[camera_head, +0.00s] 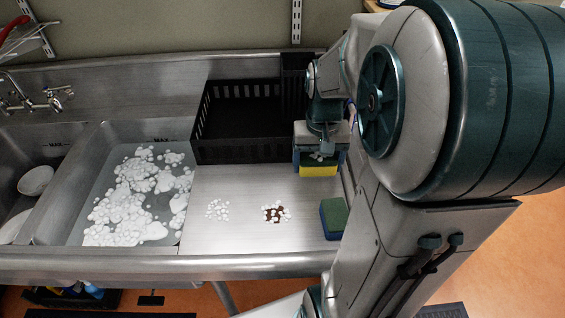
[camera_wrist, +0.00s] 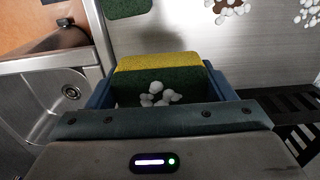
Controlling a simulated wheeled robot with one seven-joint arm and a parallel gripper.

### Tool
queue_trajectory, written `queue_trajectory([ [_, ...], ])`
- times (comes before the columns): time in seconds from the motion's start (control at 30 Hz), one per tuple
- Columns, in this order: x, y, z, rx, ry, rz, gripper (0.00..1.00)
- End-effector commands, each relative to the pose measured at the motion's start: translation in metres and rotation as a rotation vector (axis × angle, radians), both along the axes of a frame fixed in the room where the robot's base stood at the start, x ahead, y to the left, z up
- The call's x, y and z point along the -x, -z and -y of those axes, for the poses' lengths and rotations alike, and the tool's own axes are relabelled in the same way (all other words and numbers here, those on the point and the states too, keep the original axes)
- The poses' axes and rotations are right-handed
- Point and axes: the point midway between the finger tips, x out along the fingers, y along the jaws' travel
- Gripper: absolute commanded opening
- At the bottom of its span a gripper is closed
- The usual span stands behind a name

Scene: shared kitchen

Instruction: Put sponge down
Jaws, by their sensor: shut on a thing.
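My gripper (camera_head: 320,160) is shut on a yellow and green sponge (camera_head: 318,171), over the right part of the steel drainboard (camera_head: 235,190). In the wrist view the sponge (camera_wrist: 160,63) sits between the blue fingers of my gripper (camera_wrist: 160,90), with white foam on its green side. I cannot tell whether its lower edge touches the drainboard. A second sponge, green on top with a blue side (camera_head: 334,218), lies on the drainboard nearer the front; its green face also shows at the top of the wrist view (camera_wrist: 125,8).
A black crate (camera_head: 240,120) stands behind on the drainboard. A brown stain with foam (camera_head: 275,214) and a smaller foam patch (camera_head: 217,209) lie in front. A sink basin with foamy water (camera_head: 140,190) is to the left. White dishes (camera_head: 36,181) are in the far-left basin.

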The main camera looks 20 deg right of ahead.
Motion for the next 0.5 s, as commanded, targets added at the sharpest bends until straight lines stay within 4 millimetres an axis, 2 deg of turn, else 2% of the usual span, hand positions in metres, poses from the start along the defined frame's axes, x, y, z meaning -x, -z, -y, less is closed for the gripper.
queue_trajectory([
  [0.03, -0.007, 0.008, -0.011, -0.001, -0.007, -0.005, 0.49],
  [0.2, -0.027, 0.027, -0.037, 0.000, -0.007, -0.003, 0.49],
  [0.4, -0.037, 0.038, -0.049, 0.000, -0.002, -0.001, 0.49],
  [0.5, -0.036, 0.051, -0.050, -0.001, -0.001, -0.005, 0.49],
])
